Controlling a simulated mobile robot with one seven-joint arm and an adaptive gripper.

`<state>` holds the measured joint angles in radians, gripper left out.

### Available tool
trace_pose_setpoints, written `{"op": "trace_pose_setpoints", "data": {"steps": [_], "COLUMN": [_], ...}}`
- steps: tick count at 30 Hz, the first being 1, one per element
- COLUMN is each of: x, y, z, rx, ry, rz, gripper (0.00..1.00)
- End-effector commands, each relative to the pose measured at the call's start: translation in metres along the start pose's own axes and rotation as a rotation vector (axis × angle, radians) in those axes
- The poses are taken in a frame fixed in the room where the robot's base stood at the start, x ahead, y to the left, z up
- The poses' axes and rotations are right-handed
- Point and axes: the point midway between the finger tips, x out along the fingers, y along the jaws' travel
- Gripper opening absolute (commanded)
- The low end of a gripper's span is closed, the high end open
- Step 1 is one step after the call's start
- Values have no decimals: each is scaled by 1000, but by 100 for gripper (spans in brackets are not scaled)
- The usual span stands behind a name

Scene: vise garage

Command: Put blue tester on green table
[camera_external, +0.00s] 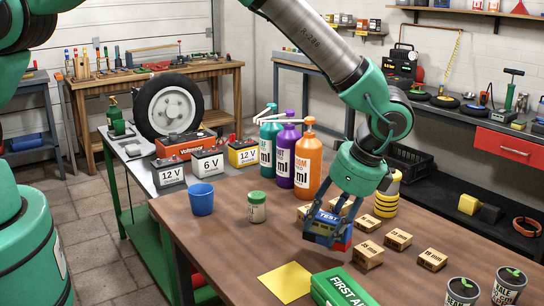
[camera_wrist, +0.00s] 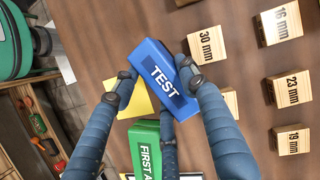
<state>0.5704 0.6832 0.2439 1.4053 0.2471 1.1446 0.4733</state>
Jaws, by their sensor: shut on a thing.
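The blue tester (camera_external: 322,226), a box labelled TEST, is between the fingers of my gripper (camera_external: 328,232) over the brown table. A red patch shows beside it; I cannot tell whether it is part of the tester. In the wrist view the tester (camera_wrist: 165,75) is tilted, with my gripper's (camera_wrist: 160,82) fingers closed on its sides. The gap below it is hard to judge. The green table (camera_external: 140,170), with a grey top and green frame, stands left of the brown table. It bears a tire, batteries and a red charger.
Wooden blocks (camera_external: 398,240) lie right of my gripper. Bottles (camera_external: 308,165) stand behind it. A blue cup (camera_external: 201,200) and a small jar (camera_external: 257,207) are to the left. A green first aid box (camera_external: 342,288) and yellow paper (camera_external: 284,283) lie in front.

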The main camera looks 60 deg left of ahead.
Motion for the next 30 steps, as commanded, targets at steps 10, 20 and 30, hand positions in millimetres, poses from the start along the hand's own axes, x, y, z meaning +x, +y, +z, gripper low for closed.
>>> {"op": "trace_pose_setpoints", "data": {"steps": [10,20,30], "x": [19,32,35], "y": [0,0,0], "z": [-8,-13,-14], "rx": [0,-1,0], "ry": [0,1,0], "rz": [0,-1,0], "gripper": [11,11,50]}}
